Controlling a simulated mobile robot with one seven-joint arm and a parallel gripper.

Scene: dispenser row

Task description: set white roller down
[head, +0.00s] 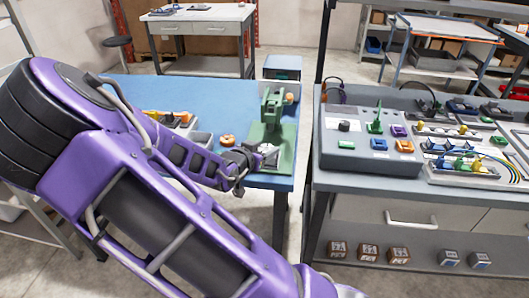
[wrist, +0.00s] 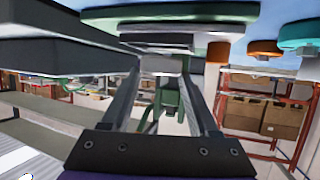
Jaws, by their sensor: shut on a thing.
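My gripper (head: 250,158) reaches over the right front part of the blue table, close against a green hand press (head: 271,118). A small pale piece, which looks like the white roller (head: 269,154), shows at its tips, partly hidden. In the wrist view my gripper (wrist: 161,68) has its two fingers on either side of a light grey-white block-like end, the white roller (wrist: 160,64). Grey and green plates of the press (wrist: 155,20) lie close beyond it. I cannot tell whether the roller touches them.
A grey control box (head: 368,145) stands on the bench to the right, across a narrow gap. The table's back middle is clear.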

